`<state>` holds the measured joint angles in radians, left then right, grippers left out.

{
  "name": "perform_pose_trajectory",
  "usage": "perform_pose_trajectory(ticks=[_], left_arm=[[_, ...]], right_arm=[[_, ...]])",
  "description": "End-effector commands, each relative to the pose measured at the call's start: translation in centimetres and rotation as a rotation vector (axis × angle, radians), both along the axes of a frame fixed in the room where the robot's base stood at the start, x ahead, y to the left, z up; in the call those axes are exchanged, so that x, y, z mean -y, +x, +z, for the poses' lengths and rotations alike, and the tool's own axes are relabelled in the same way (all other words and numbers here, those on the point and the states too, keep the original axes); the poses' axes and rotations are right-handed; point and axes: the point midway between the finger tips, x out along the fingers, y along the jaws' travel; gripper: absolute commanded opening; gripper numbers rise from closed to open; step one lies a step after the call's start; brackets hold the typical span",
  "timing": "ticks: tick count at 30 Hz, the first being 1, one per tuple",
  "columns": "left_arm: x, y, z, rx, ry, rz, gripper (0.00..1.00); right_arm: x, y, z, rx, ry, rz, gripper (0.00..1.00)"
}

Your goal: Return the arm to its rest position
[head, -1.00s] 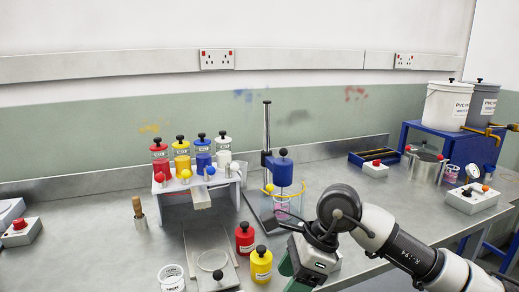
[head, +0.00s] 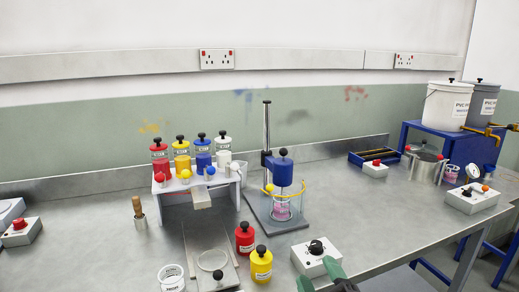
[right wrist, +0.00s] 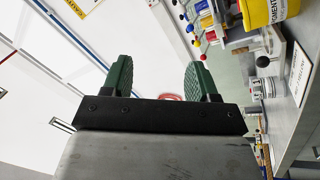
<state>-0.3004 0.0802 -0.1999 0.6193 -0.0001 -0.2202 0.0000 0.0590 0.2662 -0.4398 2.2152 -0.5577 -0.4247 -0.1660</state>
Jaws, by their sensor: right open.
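My right gripper (head: 320,278) shows at the bottom edge of the head view, just in front of a white control box with a black knob (head: 310,258). Only its green fingers and a bit of its dark body show. In the right wrist view, the green fingers of this gripper (right wrist: 160,75) stand wide apart with nothing between them. Bench items lie beyond them, turned sideways along the right of that view. My left gripper is in neither view.
A mixer stand (head: 283,172) holds its blue head over a clear beaker with pink contents (head: 282,211). A red bottle (head: 245,240) and a yellow bottle (head: 261,266) stand left of the control box. A dispenser rack (head: 170,187) stands further back.

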Motion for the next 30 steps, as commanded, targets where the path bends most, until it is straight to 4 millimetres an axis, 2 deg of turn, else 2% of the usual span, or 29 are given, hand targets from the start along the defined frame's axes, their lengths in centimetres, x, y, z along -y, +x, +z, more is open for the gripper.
perform_pose_trajectory(ticks=[1, 3, 6, 9, 12, 15, 21, 22, 26, 30], left_arm=[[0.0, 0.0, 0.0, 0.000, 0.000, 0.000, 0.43], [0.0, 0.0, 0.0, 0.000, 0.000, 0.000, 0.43], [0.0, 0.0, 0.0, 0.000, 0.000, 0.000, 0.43], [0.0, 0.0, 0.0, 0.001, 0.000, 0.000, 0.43], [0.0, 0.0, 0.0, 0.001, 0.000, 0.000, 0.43], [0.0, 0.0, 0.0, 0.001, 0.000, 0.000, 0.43], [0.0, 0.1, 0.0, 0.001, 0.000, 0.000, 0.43], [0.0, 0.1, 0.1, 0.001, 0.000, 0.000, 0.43], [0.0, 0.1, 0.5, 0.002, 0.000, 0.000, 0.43], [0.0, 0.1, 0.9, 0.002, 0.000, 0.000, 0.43]], right_arm=[[1.7, -0.7, -2.9, -0.153, 0.076, -0.061, 0.59], [3.9, -2.0, -6.8, -0.362, 0.170, -0.146, 0.59], [6.3, -5.3, -12.1, -0.654, 0.286, -0.259, 0.59], [7.8, -9.1, -16.3, -0.901, 0.368, -0.351, 0.59], [8.7, -12.9, -19.1, -1.099, 0.427, -0.423, 0.59], [9.2, -16.5, -21.1, -1.269, 0.466, -0.483, 0.59], [9.8, -23.3, -23.3, -1.560, 0.519, -0.583, 0.59], [9.8, -23.6, -23.8, -1.581, 0.521, -0.591, 0.59], [9.6, -22.3, -26.8, -1.582, 0.512, -0.591, 0.59], [9.5, -21.6, -30.4, -1.597, 0.505, -0.595, 0.59]])
